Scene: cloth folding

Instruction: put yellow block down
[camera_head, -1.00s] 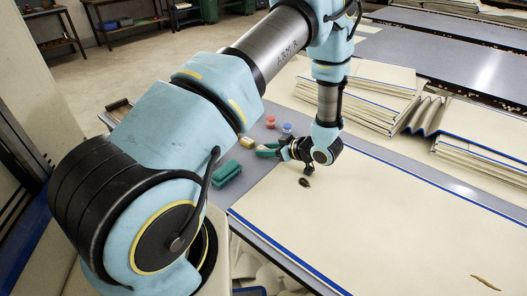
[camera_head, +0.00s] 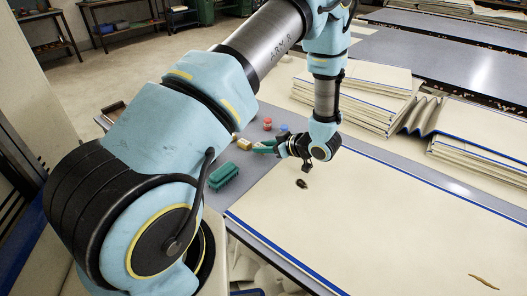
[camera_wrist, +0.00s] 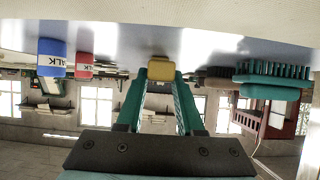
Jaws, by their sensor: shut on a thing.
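The small yellow block (camera_head: 243,144) is at the tips of my gripper, low over the grey table strip. My gripper (camera_head: 257,146) has green fingers and points left in the head view. In the wrist view the yellow block (camera_wrist: 161,70) sits between the two fingertips (camera_wrist: 161,82), and the fingers are shut on it. The wrist picture looks inverted, with the grey tabletop at the top. I cannot tell whether the block touches the table.
A green brush (camera_head: 223,177) lies near, left of the gripper. A red chalk container (camera_head: 267,124) and a blue one (camera_head: 284,128) stand behind it. Folded cloth stacks (camera_head: 365,95) stand farther back.

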